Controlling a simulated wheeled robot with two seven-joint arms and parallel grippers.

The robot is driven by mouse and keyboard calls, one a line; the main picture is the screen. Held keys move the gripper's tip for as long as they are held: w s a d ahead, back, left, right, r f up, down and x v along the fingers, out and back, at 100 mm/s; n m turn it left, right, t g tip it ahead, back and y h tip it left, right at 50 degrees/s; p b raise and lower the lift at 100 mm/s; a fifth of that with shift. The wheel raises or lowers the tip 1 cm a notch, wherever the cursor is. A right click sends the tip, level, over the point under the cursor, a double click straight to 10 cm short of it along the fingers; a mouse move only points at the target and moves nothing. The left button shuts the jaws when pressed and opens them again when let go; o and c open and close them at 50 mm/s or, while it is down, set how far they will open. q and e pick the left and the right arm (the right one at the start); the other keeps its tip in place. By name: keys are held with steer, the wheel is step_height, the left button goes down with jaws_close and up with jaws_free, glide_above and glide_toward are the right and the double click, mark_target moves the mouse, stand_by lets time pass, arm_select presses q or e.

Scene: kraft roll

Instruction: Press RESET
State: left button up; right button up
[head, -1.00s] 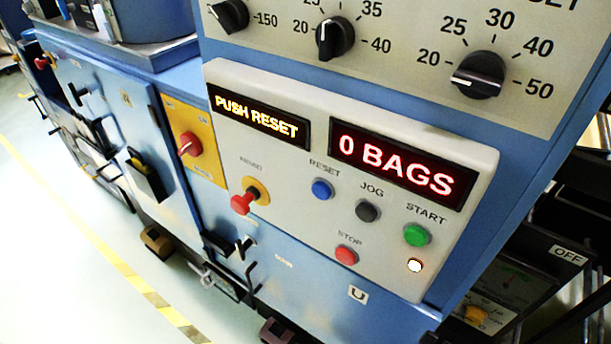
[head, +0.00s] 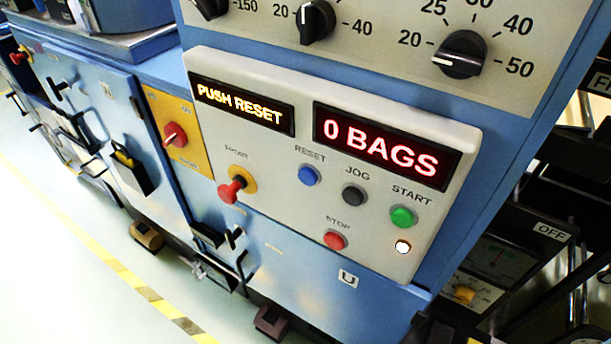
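The blue RESET button (head: 310,175) sits on the white control panel (head: 270,200), under its printed label. The left display (head: 240,104) reads "PUSH RESET" in yellow. The right display (head: 386,146) reads "0 BAGS" in red. A black JOG button (head: 353,195), a green START button (head: 403,217) and a red STOP button (head: 335,240) are close by. A small lamp (head: 402,247) below START is lit. Neither of my grippers shows in the head view.
A red knob on a yellow ring (head: 236,188) projects left of RESET. A red rotary switch (head: 174,135) is on a yellow plate. Black dials (head: 461,54) are above. Dark equipment marked OFF (head: 550,231) stands right. Striped floor tape (head: 120,270) crosses open floor at left.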

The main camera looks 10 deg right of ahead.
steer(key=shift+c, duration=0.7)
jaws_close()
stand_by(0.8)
